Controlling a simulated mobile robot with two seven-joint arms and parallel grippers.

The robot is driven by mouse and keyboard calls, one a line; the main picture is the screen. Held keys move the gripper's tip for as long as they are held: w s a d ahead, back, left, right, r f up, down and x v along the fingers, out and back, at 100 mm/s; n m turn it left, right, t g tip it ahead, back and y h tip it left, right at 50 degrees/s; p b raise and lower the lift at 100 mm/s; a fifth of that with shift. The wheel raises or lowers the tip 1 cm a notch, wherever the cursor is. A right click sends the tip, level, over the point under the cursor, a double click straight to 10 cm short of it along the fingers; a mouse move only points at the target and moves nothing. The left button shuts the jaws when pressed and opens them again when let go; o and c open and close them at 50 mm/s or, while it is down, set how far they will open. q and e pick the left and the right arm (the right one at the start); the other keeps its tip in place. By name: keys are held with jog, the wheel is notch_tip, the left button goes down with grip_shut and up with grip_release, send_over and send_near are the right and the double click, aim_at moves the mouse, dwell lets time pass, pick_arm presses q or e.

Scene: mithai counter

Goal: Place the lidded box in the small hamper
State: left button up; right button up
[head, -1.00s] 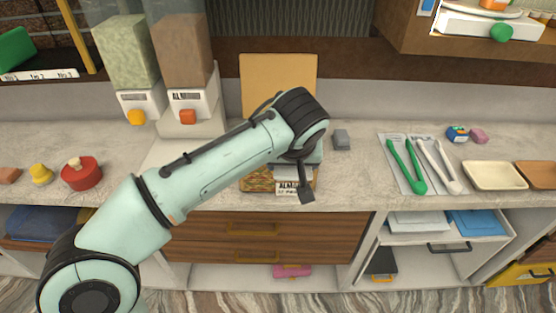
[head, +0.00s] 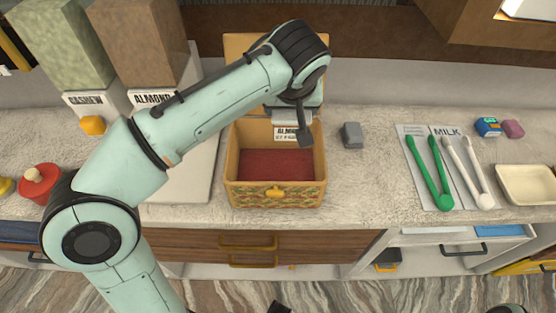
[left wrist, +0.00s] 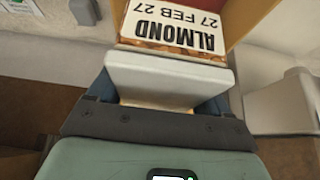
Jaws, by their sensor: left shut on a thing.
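The label on the box fills the top of the left wrist view (left wrist: 172,28), with a brown nut-patterned edge. The gripper hides most of the box, and I cannot tell whether it touches the hamper. A dark tip at the bottom edge may be my right gripper (head: 280,307).
A small grey block (head: 352,135) stands right of the hamper. Green tongs (head: 428,172) and white tongs lie on a printed sheet farther right, near a cream tray (head: 527,184). CASHEW and ALMOND dispensers (head: 145,45) stand at the back left. The counter right of the hamper is partly clear.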

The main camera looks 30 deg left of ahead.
pick_arm(q)
notch_tip(320, 180, down, 15)
jog(key=b, duration=0.3)
jog(key=shift+s+d+r, duration=0.1)
jog(key=shift+s, duration=0.05)
jog(key=shift+f+b, duration=0.5)
jog(key=shift+f, duration=1.9)
pick_arm(e)
jog(key=shift+s+f, duration=0.2)
jog(key=shift+f, duration=0.5)
jog(key=shift+s+f, duration=0.2)
jog(key=shift+f, duration=0.45)
jog(key=shift+s+f, duration=0.2)
jog(key=shift+f, duration=0.5)
pick_arm(q)
jog(key=shift+f, duration=0.2)
jog(key=o, duration=1.1)
jog(key=shift+c, duration=0.2)
jog(key=shift+o, duration=0.5)
jog(key=shift+r, duration=0.2)
jog(key=v, duration=1.2)
jog(key=shift+p, duration=0.4)
pick_arm(e)
jog(key=shift+r, duration=0.35)
